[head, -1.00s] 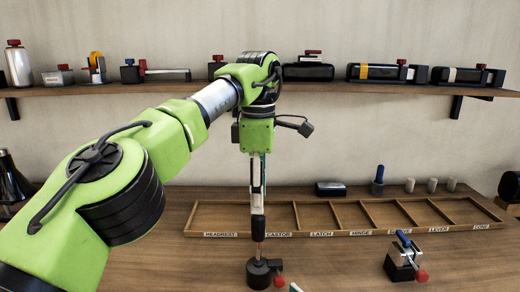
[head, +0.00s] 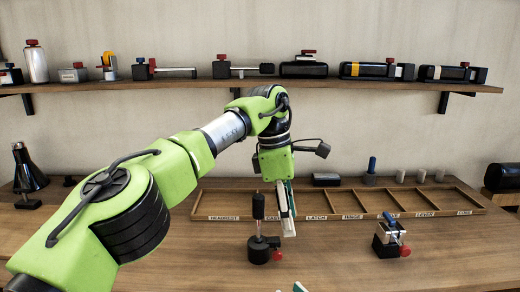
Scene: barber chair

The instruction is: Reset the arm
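My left arm, green with grey and black joints, reaches in from the left in the head view. Its gripper (head: 287,225) points down just right of a black post device (head: 263,248). The fingers look apart from the post and overlap one another from this side, so their opening is unclear. The device has a round dark base, a red knob and an upright thin rod with a black cylinder (head: 258,206) on top. A small white and teal tip (head: 299,287) at the bottom edge looks like part of my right gripper; the rest of it is out of frame.
A labelled wooden tray (head: 225,213) with several compartments lies behind the gripper. A clamp-like block (head: 389,240) with a blue lever and red knob stands to the right. A shelf (head: 190,85) holds several devices. The front right of the table is clear.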

